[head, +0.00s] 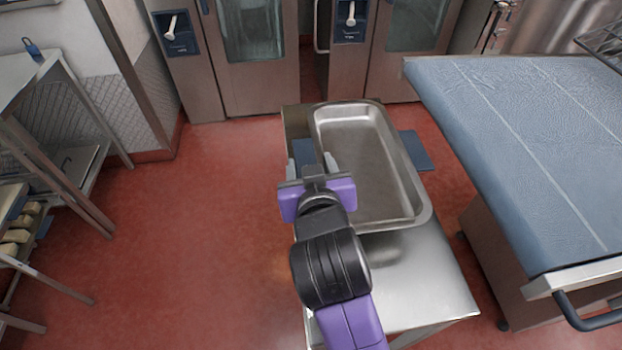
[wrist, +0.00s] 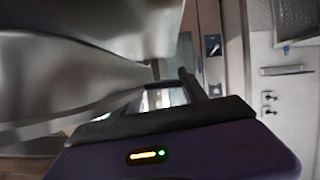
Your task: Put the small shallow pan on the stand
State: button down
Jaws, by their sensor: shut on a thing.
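The small shallow pan (head: 375,172) is a rectangular steel pan with a rounded rim, open side up. My gripper (head: 311,166) is at its left rim in the head view, shut on that rim. The pan is over the steel-topped stand (head: 437,295). A dull reflection shows on the stand just below the pan's near end. I cannot tell whether the pan touches the top or hangs a little above it. In the wrist view, the pan's blurred metal (wrist: 100,45) fills the upper left, close to my gripper's finger (wrist: 190,85).
A blue-topped table (head: 540,140) stands close on the right. Steel ovens (head: 250,60) line the back. Shelving (head: 50,150) with trays is at the left. A flat dark blue piece (head: 415,150) shows right of the pan. Red floor at left is clear.

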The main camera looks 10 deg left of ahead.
jog(key=shift+f, duration=2.2)
jog(key=c, duration=0.6)
grip_release()
jog(key=shift+f, duration=0.1)
jog(key=b+v, duration=0.1)
jog(key=v, duration=1)
jog(key=shift+s, duration=0.1)
jog(key=shift+s+d+r, duration=0.1)
jog(key=shift+s+r, duration=0.2)
jog(key=shift+s, duration=0.05)
